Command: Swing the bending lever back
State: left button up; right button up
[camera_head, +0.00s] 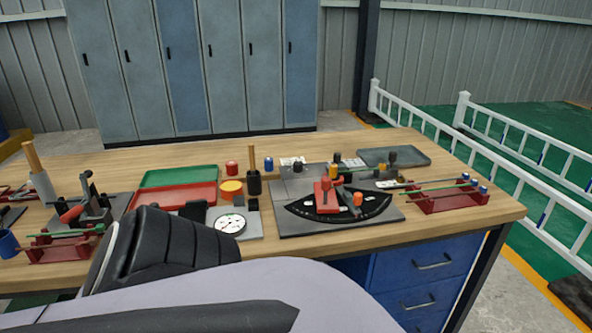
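The bending station's grey base plate (390,217) lies on the right half of the workbench. A black fan-shaped plate (300,210) with pale marks sits on it. A red block-like part (322,204), which looks like the bending lever, stands over the fan plate. An orange knob (357,199) is at its right, and small black, orange and yellow posts stand behind it. The lever's exact angle is hard to tell. Neither of my grippers can be made out; only a large black and pale arm part of mine fills the lower left foreground, apart from the lever in the picture.
Red rod racks stand at the right (450,199) and left (60,250). A dial gauge (230,224), green tray (180,177) and red tray (175,195) lie left of the station. A black clamp fixture (90,205) stands farther left. A dark grey tray (420,157) is behind.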

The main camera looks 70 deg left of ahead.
aim_at(327, 201)
jog(key=u, duration=2)
